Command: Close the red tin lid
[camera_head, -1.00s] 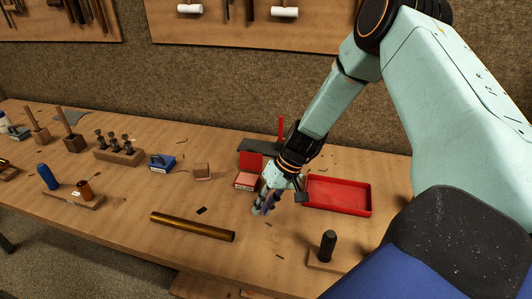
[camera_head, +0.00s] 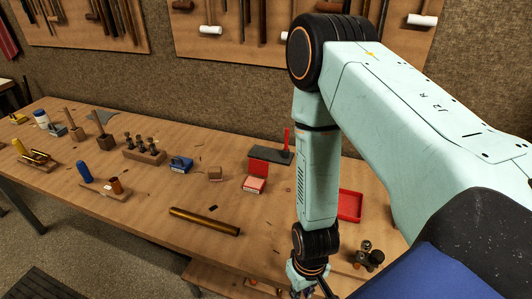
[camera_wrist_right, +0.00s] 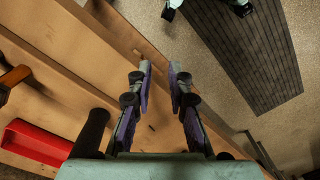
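My right gripper (camera_head: 304,290) is low in the head view by the bench's front edge, well apart from the tin and partly cut off by the frame. In the right wrist view the two fingers (camera_wrist_right: 160,72) are apart with nothing between them. The tin is not seen in that view. My left gripper is not in view.
A red tray (camera_head: 350,206) lies right of my forearm and also shows in the wrist view (camera_wrist_right: 36,142). A dark plate with a red post (camera_head: 287,142) is behind the tin. A brass tube (camera_head: 204,221) lies in front. A blue tin (camera_head: 180,164) stands left.

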